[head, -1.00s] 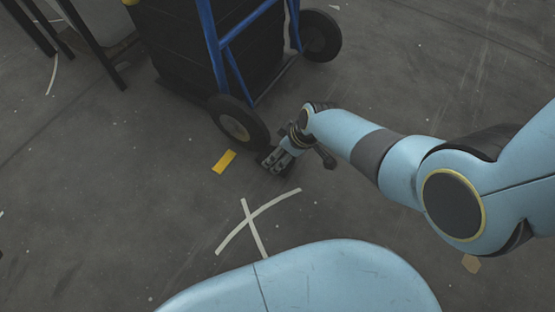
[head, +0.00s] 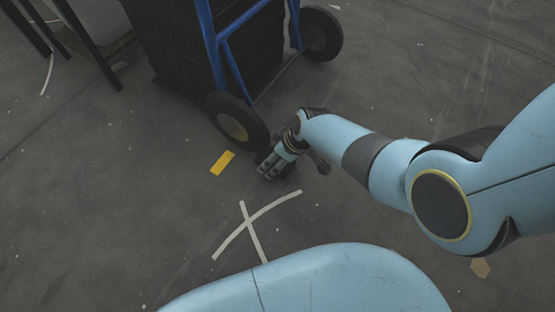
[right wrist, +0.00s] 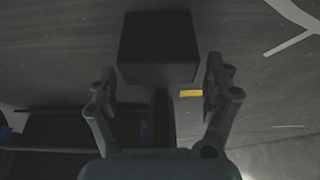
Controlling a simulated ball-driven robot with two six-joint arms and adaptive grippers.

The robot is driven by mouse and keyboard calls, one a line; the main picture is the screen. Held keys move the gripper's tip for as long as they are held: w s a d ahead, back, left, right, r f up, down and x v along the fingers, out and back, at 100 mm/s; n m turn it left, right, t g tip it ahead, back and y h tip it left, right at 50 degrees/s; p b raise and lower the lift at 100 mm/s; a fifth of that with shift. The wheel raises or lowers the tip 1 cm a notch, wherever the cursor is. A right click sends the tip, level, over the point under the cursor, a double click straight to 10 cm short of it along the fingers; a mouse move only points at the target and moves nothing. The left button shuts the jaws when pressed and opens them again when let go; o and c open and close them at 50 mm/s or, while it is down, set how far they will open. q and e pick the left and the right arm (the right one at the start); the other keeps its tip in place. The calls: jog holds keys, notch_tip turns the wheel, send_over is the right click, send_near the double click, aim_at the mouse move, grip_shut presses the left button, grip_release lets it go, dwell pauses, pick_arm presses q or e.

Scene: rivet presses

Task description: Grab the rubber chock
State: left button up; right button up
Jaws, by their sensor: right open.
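The rubber chock (right wrist: 158,47) is a dark block on the floor in the right wrist view, at upper centre. My right gripper (right wrist: 160,85) is open, with one finger on each side of the chock's near end; I cannot tell whether the fingers touch it. In the head view my right gripper (head: 270,168) is low at the floor beside the near wheel (head: 237,123) of the blue hand truck, and it mostly hides the chock there. My left gripper is in no view.
The blue hand truck (head: 222,45) carries a stack of black crates (head: 170,45). A yellow strip (head: 222,163) and a white tape cross (head: 250,224) mark the floor nearby. Black legs of furniture stand at upper left. The floor at lower left is clear.

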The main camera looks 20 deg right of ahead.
jog(key=shift+c, duration=0.2)
jog(key=c, duration=1.5)
jog(key=shift+r, duration=0.1)
